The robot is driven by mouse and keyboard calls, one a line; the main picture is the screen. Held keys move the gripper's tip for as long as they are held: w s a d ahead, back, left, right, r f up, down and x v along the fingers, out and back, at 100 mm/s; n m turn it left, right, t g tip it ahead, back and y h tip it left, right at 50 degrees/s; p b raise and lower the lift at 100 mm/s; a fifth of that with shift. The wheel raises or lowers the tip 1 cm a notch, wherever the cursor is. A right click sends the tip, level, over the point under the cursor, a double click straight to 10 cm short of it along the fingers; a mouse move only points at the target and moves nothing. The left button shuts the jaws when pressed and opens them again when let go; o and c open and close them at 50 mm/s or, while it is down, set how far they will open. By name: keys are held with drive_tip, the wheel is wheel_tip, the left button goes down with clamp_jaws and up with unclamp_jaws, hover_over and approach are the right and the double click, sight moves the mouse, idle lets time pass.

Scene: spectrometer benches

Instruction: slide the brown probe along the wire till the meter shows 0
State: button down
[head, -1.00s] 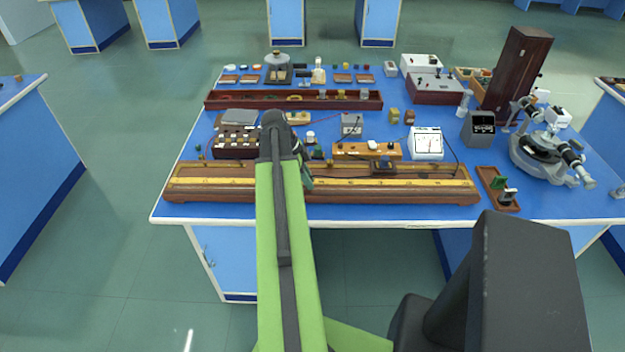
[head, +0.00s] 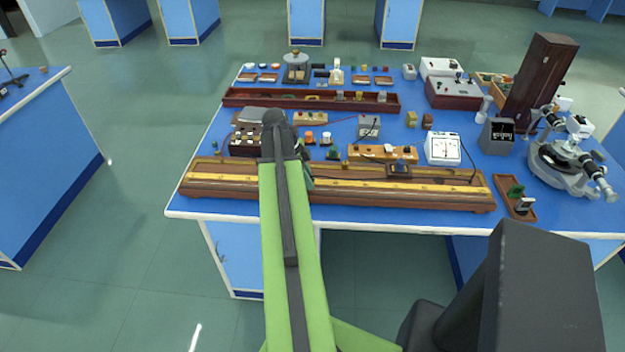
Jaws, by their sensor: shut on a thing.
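The long wooden wire board (head: 225,195) lies along the front of the blue bench, with a yellow scale strip running its length. My gripper (head: 307,180) is low at the board, left of its middle, largely hidden behind my green arm. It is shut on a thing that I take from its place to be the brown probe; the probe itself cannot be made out. The white meter (head: 443,148) stands behind the board, right of my gripper; its needle shows, but the reading is too small to tell.
A dark block with a blue knob (head: 399,168) sits at the board's back edge, right of my gripper. A wooden key strip (head: 362,153) is behind it. A small tray (head: 515,198) lies off the board's right end. The bench's front strip is clear.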

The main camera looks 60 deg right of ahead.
drive_tip(key=shift+w+a, duration=0.35)
drive_tip(key=shift+w, duration=0.55)
drive_tip(key=shift+a+f, duration=0.1)
drive_tip(key=shift+f, duration=0.05)
idle(1.3)
drive_tip(key=shift+w, duration=0.15)
idle(2.8)
drive_tip(key=shift+w+a, duration=0.1)
drive_tip(key=shift+w, duration=0.35)
drive_tip(key=shift+s+a+f+b, duration=0.1)
drive_tip(key=shift+a+b, duration=0.1)
drive_tip(key=shift+b, duration=0.15)
idle(1.9)
